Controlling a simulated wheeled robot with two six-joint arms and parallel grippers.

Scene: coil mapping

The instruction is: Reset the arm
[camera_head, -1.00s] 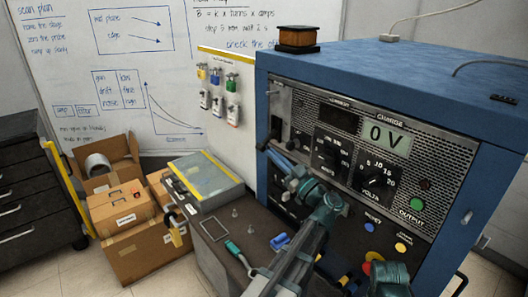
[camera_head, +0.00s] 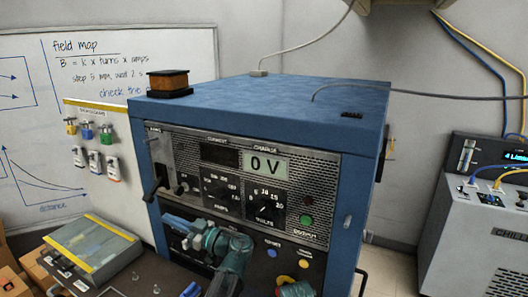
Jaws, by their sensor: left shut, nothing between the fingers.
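My left gripper (camera_head: 174,221) is shut and empty. It points left in front of the lower left part of the power supply panel. Its teal wrist and arm come up from the bottom of the view. A black lever (camera_head: 153,185) at the panel's left edge is above the gripper. I cannot tell whether the gripper touches the panel.
A copper coil block (camera_head: 168,83) sits on the cabinet top. A grey case (camera_head: 90,250) with a yellow edge lies at lower left, beside hanging tags (camera_head: 93,160). A chiller unit (camera_head: 480,235) stands at right. Open floor shows between cabinet and chiller.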

